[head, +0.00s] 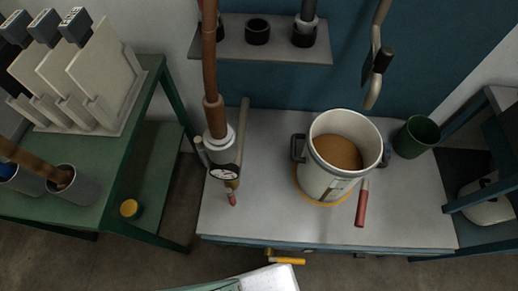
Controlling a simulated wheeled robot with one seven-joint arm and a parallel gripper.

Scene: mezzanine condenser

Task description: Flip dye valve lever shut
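No label shows which part is the dye valve. A yellow lever (287,261) lies roughly level below the bench's front edge, on a small brass-coloured fitting (269,252). A curved metal spout (376,88) with a black handle (383,60) hangs at the upper right, its end above and behind the white bucket (330,183). The bucket holds orange-brown contents. A red-handled part (362,205) sticks out at the bucket's lower right; I cannot tell what it joins. My gripper is not in view.
A green cup (415,136) stands right of the bucket. A green table (100,212) with racked panels is at left, a blue frame at right. A pale object (270,279) shows at the bottom edge.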

